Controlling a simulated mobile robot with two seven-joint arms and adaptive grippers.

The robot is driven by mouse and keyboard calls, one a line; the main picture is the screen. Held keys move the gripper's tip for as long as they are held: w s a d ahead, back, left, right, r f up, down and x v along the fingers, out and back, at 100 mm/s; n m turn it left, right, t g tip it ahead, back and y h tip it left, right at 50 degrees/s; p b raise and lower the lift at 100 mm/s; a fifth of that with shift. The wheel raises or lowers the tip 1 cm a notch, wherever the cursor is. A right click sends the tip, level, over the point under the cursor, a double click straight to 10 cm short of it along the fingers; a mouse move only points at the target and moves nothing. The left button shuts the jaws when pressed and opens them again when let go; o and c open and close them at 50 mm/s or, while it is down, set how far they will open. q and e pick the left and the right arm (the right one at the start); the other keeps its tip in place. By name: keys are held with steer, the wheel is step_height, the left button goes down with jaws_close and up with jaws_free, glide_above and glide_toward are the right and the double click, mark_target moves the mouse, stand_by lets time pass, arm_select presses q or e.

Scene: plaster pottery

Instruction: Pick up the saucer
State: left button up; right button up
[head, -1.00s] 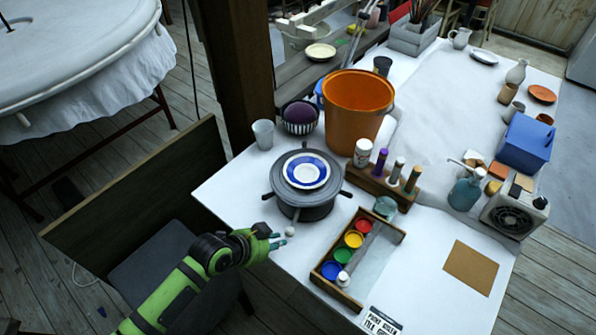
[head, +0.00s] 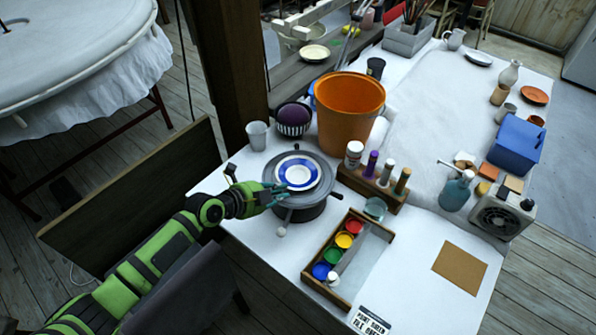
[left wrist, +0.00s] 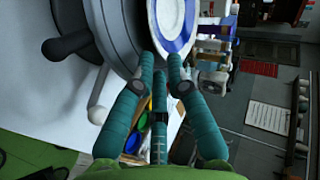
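The saucer (head: 284,176) is white with a wide blue band. It lies flat on the dark round banding wheel (head: 307,211), left of centre on the white table. The saucer shows at the top of the left wrist view (left wrist: 186,38), with the grey wheel (left wrist: 118,30) to its left. My left gripper (head: 275,192) is at the saucer's left front rim, fingers pointing at it. Its teal fingers (left wrist: 161,62) look slightly apart, with the rim just beyond or between the tips; contact is unclear. My right gripper is in neither view.
An orange bucket (head: 349,105), a grey cup (head: 257,136) and a striped bowl (head: 293,127) stand behind the wheel. A wooden bottle rack (head: 352,181) and a paint tray (head: 360,275) are to its right. A chair (head: 190,290) stands below my left arm.

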arm_select(q)
steer(key=shift+x, duration=1)
steer(key=shift+w+d+f, duration=0.1)
steer(key=shift+d+f, duration=0.05)
jaws_close()
